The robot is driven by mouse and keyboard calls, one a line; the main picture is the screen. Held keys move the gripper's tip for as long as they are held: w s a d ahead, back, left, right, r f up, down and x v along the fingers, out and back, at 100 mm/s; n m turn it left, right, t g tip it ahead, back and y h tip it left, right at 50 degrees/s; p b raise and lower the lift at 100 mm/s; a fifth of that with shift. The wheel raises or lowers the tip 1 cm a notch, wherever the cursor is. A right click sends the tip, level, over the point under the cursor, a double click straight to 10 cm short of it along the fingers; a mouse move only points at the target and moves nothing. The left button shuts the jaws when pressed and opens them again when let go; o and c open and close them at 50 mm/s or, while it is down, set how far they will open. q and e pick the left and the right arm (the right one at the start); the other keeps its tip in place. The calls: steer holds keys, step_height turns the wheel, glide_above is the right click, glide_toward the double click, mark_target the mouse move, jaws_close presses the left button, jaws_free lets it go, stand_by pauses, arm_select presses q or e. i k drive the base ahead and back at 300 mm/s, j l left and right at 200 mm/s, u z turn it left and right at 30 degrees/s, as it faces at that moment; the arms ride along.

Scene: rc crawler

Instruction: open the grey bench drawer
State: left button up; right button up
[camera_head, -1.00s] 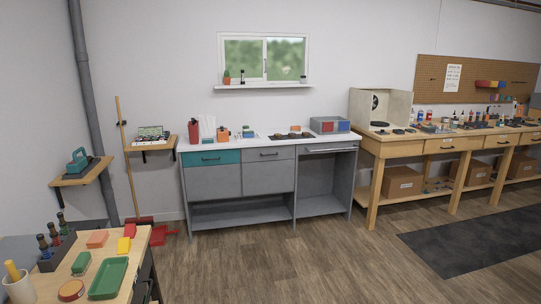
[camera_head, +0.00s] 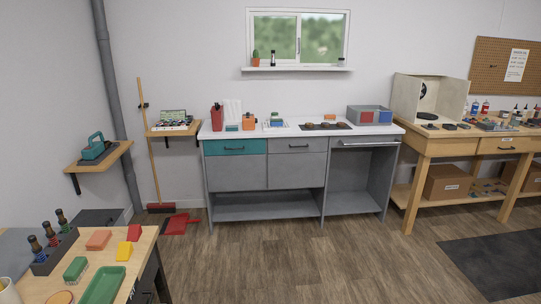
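The grey bench (camera_head: 264,208) stands against the far wall, with a white top. Its grey drawer (camera_head: 299,146) is in the middle of the top row, with a dark handle, and looks shut. To its left is a teal drawer (camera_head: 236,147), also shut. To its right, a long light bar handle (camera_head: 367,143) runs above an open bay. Neither of my grippers is in the head view.
A wooden table (camera_head: 140,260) with a green tray (camera_head: 103,285) and several small items is close at the lower left. A wooden workbench (camera_head: 430,150) stands right. A red dustpan (camera_head: 178,225) lies by the wall. The floor (camera_head: 290,260) before the grey bench is clear.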

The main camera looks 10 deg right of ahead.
mark_target(311, 144)
steer(key=i+l+z, duration=0.3)
steer(key=i, duration=0.6)
steer(key=i+z, duration=0.35)
steer(key=i, duration=0.6)
